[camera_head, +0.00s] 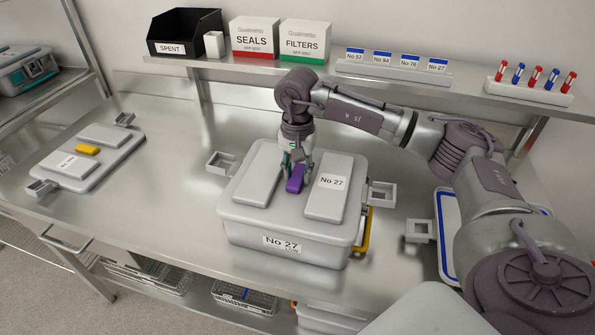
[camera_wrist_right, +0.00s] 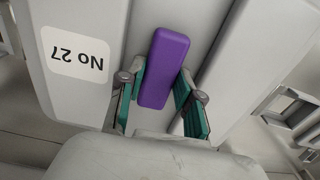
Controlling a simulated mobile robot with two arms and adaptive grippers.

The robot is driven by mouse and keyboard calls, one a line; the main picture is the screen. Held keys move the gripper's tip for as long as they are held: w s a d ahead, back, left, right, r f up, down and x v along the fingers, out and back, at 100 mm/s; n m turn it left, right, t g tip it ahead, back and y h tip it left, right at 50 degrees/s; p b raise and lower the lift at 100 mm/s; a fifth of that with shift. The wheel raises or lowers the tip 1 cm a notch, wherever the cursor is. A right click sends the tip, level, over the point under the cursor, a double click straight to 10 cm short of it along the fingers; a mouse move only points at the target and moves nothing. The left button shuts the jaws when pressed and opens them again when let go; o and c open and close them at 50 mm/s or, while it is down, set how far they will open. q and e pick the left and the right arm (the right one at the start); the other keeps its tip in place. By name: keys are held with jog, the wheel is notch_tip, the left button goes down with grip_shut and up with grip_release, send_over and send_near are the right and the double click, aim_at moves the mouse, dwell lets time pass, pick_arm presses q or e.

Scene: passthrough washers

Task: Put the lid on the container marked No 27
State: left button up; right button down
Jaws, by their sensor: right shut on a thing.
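The container (camera_head: 285,250) is a grey box with a "No 27" label on its front, standing on the steel table. A grey lid (camera_head: 257,178) with two raised pads and its own "No 27" label lies over the container's top; I cannot tell whether it is fully seated. A purple handle block (camera_head: 295,180) stands in the middle of the lid. My right gripper (camera_head: 297,172) is shut on this purple handle from above. In the right wrist view the purple handle (camera_wrist_right: 165,68) lies between the teal fingers. My left gripper is not in view.
Another grey lid (camera_head: 110,147) with a yellow handle lies at the left of the table. A yellow latch (camera_head: 363,230) shows at the container's right side. A blue-rimmed tray (camera_head: 447,225) lies at the right. The shelf behind holds a black SPENT bin (camera_head: 185,33) and boxes.

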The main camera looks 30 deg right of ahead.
jog(key=shift+f+b, duration=0.55)
jog(key=shift+f, duration=0.05)
dwell(0.4)
dwell(0.3)
jog(key=c, duration=0.7)
grip_release()
jog(key=shift+o, duration=0.4)
jog(key=shift+f, duration=0.1)
jog(key=o, duration=0.4)
jog(key=shift+r+p, duration=1.95)
jog(key=shift+r, duration=1.65)
